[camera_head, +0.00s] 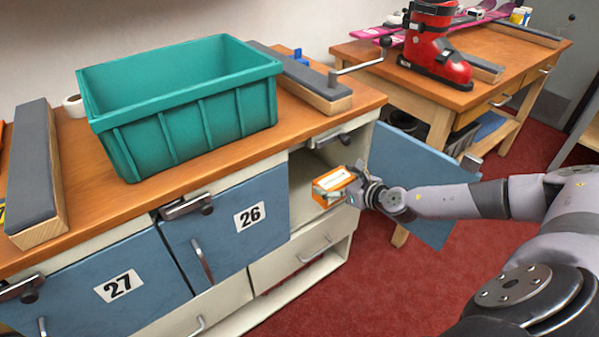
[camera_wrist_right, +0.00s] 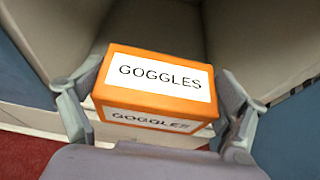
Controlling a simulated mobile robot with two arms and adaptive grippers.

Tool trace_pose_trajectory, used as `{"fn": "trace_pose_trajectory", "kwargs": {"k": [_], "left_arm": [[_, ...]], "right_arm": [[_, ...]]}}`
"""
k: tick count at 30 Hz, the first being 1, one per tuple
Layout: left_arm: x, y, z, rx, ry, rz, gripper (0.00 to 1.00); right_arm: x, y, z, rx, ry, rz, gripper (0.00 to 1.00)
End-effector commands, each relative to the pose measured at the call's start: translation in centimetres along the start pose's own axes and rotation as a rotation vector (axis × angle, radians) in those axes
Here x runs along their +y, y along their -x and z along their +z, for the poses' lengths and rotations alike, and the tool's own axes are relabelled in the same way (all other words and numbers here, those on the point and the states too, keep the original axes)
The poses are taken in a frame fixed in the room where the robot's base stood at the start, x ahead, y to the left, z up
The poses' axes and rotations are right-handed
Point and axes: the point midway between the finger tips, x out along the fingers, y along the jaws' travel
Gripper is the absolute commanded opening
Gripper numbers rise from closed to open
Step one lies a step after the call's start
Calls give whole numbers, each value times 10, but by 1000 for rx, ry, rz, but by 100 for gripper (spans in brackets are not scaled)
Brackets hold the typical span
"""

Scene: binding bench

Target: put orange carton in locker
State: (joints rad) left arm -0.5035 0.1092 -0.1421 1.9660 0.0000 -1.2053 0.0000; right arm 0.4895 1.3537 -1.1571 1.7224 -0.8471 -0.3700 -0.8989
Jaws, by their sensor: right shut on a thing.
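The orange carton (camera_head: 332,184) has white labels, and its label reads GOGGLES in the right wrist view (camera_wrist_right: 158,72). My right gripper (camera_head: 352,187) is shut on it, with one finger on each side (camera_wrist_right: 155,105). The carton is held at the mouth of an open locker (camera_head: 306,185), to the right of door 26. In the right wrist view the locker's walls and floor (camera_wrist_right: 165,30) show beyond the carton. The locker's blue door (camera_head: 415,180) stands swung open to the right, partly behind my right arm. My left gripper is not in view.
Blue doors 26 (camera_head: 222,228) and 27 (camera_head: 110,290) are shut. A teal crate (camera_head: 190,125) stands on the bench top (camera_head: 250,150) above. A second bench with a red ski boot (camera_head: 432,50) is at the back right. Red floor (camera_head: 390,285) is clear in front.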

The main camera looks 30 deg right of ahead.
Motion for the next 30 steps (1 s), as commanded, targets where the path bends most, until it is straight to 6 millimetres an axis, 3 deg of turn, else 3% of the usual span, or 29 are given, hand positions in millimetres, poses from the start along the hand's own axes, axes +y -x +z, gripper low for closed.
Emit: {"fn": "trace_pose_trajectory", "kwargs": {"k": [1,9,16,24,30], "left_arm": [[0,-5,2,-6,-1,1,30],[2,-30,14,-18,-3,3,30],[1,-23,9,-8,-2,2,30],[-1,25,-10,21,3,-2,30],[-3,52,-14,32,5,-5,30]], "right_arm": [[0,-13,11,-8,-4,-1,55],[2,-79,37,-7,-1,0,55],[2,-129,55,-5,1,0,55],[0,-136,30,1,1,0,55],[1,-139,23,-1,0,0,55]]}}
